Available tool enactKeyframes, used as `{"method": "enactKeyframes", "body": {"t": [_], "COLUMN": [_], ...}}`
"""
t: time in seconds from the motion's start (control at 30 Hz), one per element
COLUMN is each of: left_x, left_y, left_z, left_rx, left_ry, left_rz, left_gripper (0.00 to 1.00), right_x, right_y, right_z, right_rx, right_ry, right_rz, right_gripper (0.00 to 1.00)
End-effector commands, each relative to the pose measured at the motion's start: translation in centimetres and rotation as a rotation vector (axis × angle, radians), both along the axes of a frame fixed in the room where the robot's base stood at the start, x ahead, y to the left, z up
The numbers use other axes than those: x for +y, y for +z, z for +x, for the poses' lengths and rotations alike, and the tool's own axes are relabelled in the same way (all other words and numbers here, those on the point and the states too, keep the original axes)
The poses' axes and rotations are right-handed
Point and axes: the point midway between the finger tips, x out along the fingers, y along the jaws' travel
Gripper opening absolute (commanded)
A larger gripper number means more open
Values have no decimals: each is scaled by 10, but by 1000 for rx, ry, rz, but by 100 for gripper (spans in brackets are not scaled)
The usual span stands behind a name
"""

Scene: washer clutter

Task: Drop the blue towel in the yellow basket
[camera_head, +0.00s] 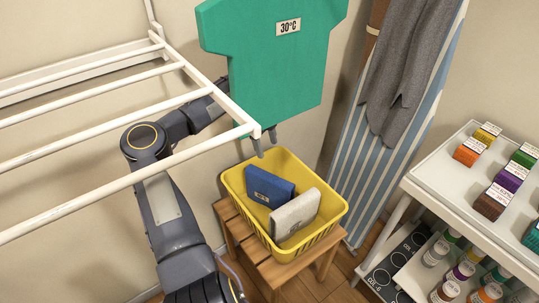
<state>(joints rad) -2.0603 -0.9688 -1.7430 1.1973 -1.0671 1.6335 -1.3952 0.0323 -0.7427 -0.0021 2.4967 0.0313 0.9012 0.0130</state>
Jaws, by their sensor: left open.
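The blue towel (269,187) is folded and lies tilted inside the yellow basket (331,213), next to a folded light grey towel (296,216). The basket stands on a wooden stool. My left gripper (264,142) is above the basket's back rim, mostly hidden behind the green shirt-shaped board (268,68). Only its fingertips show below the board. They are apart, with nothing seen between them, and clear of the blue towel. My right gripper is not in view.
A white drying rack (116,111) extends from the left, its bars crossing in front of my left arm. A striped ironing board (366,170) with a grey garment (403,75) leans behind. A white cart (436,182) with small boxes and bottles stands right. The wooden stool (254,258) supports the basket.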

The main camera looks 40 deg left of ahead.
Motion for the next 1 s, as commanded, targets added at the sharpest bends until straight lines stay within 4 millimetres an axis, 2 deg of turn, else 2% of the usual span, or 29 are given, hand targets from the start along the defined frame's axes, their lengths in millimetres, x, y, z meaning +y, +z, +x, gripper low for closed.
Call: {"method": "enactKeyframes", "body": {"t": [0.03,0.1,0.3,1.0], "left_x": [3,5,10,12], "left_y": [13,25,45,45], "left_z": [0,0,-1,-4], "left_rx": [-1,-3,0,-2], "left_ry": [2,2,0,0], "left_rz": [1,-1,-1,-9], "left_gripper": [59,59,59,59], "right_x": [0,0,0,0], "right_y": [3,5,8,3], "right_z": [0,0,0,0], "right_rx": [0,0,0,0], "right_ry": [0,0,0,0], "right_rz": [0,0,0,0], "right_gripper": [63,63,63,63]}}
